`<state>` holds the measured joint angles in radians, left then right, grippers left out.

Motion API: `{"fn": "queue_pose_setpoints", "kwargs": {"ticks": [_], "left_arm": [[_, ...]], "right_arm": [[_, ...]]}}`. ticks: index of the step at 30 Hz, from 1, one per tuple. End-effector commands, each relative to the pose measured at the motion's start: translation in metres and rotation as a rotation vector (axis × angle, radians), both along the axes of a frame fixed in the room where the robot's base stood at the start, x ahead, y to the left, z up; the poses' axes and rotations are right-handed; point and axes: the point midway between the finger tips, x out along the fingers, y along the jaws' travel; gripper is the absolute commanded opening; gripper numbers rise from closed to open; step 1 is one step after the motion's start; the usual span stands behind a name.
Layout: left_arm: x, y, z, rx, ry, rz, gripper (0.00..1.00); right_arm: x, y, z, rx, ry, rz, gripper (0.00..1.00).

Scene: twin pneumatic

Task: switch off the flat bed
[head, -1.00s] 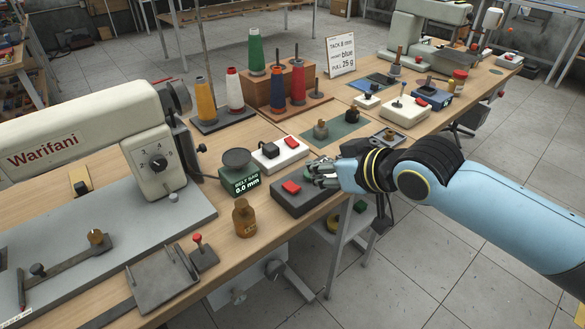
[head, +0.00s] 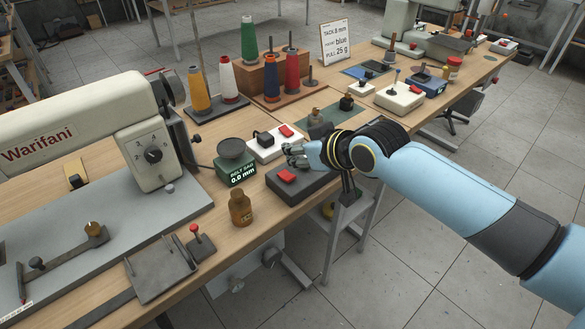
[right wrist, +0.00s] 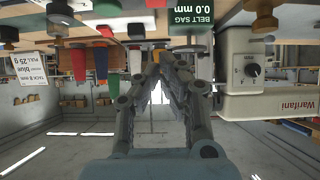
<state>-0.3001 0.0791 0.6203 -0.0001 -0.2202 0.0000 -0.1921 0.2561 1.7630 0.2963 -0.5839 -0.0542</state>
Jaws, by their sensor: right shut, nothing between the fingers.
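The cream Warifani sewing machine (head: 70,125) with its dial (head: 152,154) stands on the grey flat bed plate at the left. A dark box with a red rocker (head: 287,176) lies at the table's front edge. Just behind it is a white box (head: 262,153) with a red rocker (head: 286,131) and a black knob. My right gripper (head: 291,154) is shut and empty, over the back of the dark box and close to the white box. Contact cannot be told. In the right wrist view its fingers (right wrist: 158,62) meet at the tips. My left gripper is not in view.
A belt sag gauge (head: 237,165) and a brown bottle (head: 241,208) stand left of the dark box. Thread cones (head: 249,42) and a card (head: 336,42) stand behind. More switch boxes (head: 400,96) lie farther right. Floor is open right of the table.

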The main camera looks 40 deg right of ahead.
Motion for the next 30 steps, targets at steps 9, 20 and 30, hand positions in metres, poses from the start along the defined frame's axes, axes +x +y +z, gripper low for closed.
{"fn": "queue_pose_setpoints", "kwargs": {"ticks": [9, 20, 30], "left_arm": [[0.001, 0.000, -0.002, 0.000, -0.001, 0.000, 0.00], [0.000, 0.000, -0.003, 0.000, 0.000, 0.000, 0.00], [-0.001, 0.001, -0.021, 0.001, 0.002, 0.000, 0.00]], "right_arm": [[0.013, 0.001, -0.042, 0.001, 0.003, -0.001, 0.00], [0.008, 0.001, -0.053, 0.000, 0.001, -0.001, 0.00], [0.005, 0.000, -0.064, 0.002, -0.043, 0.001, 0.00]]}}
